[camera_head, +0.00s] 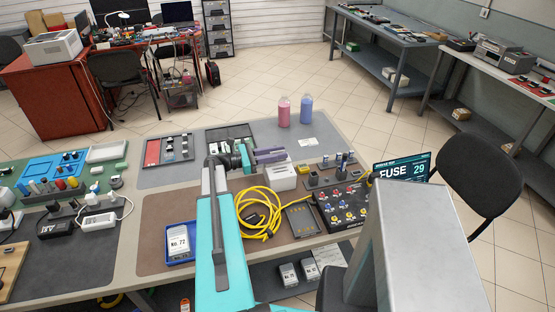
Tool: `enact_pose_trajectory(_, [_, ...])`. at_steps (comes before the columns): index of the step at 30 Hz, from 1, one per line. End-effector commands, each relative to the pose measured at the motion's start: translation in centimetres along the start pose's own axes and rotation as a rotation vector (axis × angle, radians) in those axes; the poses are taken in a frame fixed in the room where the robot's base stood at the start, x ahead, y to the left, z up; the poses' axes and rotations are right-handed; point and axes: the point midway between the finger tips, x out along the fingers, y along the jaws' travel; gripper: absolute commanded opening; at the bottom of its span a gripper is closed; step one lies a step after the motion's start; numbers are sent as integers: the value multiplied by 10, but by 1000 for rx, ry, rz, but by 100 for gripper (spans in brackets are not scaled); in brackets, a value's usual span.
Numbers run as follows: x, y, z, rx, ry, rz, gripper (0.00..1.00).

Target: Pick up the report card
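No label reading "report card" can be made out. A small white card (308,142) with faint print lies flat on the grey mat, near the bottles. Another white label reading "No. 72" (179,241) sits in a blue tray (181,260) at the front left of the brown mat. My gripper (272,155) is at the end of my teal arm, with purple fingers pointing right, left of the white card and apart from it. It appears above or behind a white box (280,178). Whether the fingers are apart or hold anything is unclear.
Pink (284,111) and blue (306,110) bottles stand behind the card. A yellow cable (262,215) and a black control panel (344,207) crowd the brown mat. A "FUSE 29" screen (402,168) stands right. The grey mat (335,150) around the card is fairly clear.

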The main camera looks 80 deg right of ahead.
Motion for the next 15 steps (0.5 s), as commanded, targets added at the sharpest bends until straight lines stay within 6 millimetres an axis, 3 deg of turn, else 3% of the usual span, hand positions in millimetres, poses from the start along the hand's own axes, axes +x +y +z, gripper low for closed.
enact_pose_trajectory(8, [0, 0, 0, 0, 0, 0, 24])
enact_pose_trajectory(12, [-1, 0, 0, 0, 0, 0, 2])
enact_pose_trajectory(15, [-1, 0, 0, 0, 0, 0, 0])
